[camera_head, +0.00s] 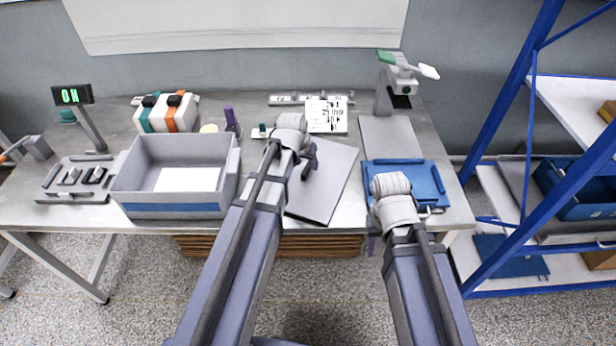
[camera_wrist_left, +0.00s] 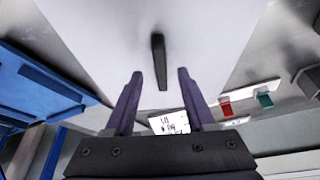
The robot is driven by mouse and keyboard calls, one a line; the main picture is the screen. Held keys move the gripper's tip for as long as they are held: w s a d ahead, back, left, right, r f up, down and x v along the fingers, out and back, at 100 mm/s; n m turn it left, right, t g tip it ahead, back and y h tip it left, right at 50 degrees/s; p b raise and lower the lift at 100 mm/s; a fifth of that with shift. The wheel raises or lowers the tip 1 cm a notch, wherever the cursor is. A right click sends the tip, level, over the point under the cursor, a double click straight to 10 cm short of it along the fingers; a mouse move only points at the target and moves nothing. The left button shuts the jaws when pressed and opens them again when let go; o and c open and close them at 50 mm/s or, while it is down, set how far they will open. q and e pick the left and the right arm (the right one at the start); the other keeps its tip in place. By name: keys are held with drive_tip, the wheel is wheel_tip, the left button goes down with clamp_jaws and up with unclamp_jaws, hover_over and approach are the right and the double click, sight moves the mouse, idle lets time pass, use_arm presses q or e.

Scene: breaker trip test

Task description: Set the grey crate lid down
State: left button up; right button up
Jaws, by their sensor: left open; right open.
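The grey crate lid (camera_head: 325,196) lies flat on the table's front middle, turned at an angle, right of the open grey crate (camera_head: 176,208). In the left wrist view the lid (camera_wrist_left: 110,35) fills the upper part, with a dark bar handle (camera_wrist_left: 159,62) on it. My left gripper (camera_head: 310,162) is over the lid's left part. Its two fingers (camera_wrist_left: 158,78) are spread with the handle between and just beyond their tips, not touching it. The crate holds a white sheet. My right gripper (camera_head: 428,211) is open at the front right, its fingers mostly hidden by its wrist.
A blue tray (camera_head: 432,178) lies close by my right gripper, before a grey stand (camera_head: 384,98). A white labelled card (camera_head: 326,115) stands behind the lid. A striped box (camera_head: 166,113) is behind the crate. A blue-framed shelf (camera_head: 522,100) stands right.

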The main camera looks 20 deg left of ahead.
sight(308, 167)
use_arm(q)
drive_tip(key=b+x, duration=0.2)
drive_tip(key=x, duration=0.1)
drive_tip(key=shift+w+a+f, duration=0.1)
drive_tip(key=shift+f, duration=0.05)
clamp_jaws()
idle(0.3)
